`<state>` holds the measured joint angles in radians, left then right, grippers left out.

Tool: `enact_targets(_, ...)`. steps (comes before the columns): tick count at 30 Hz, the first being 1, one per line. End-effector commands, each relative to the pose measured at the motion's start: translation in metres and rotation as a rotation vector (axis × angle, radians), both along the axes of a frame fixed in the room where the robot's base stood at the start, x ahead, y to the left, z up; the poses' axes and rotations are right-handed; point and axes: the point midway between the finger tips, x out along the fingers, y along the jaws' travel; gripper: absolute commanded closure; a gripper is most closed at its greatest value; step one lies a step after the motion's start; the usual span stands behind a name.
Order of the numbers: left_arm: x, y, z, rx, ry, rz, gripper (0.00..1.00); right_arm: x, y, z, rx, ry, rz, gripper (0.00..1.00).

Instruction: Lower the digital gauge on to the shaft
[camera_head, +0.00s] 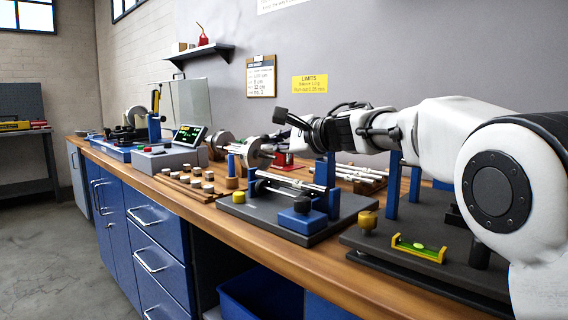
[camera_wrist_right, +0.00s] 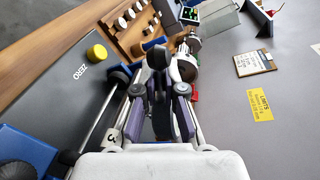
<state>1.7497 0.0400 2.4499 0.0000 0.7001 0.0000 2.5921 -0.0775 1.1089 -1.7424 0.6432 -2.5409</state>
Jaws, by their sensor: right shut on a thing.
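My right gripper (camera_head: 284,125) reaches in from the right above the stand. In the right wrist view, its fingers (camera_wrist_right: 157,65) are shut on a small dark thing (camera_wrist_right: 157,57), which I take to be the digital gauge; its face cannot be read. In the head view it is hard to separate from the dark fingertips. A bright shaft (camera_head: 291,182) runs along the black stand (camera_head: 272,226), between blue posts. I cannot tell whether gauge and shaft touch. My left gripper is not in view.
A yellow-green level (camera_head: 418,248) lies on a dark plate at right. Wooden trays of small weights (camera_head: 196,183) and a readout (camera_head: 188,136) stand farther left.

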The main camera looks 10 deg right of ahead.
Motion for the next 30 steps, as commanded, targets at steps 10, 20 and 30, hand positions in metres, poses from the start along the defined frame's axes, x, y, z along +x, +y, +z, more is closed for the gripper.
enact_targets(10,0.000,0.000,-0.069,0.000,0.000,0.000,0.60,-0.004,0.005,-0.043,-0.152,-0.119,-0.001,1.00)
enact_targets(20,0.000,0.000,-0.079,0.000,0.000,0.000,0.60,-0.003,0.005,-0.048,-0.192,-0.148,0.000,1.00)
enact_targets(30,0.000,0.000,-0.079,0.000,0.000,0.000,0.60,-0.003,0.005,-0.050,-0.194,-0.144,0.000,0.77)
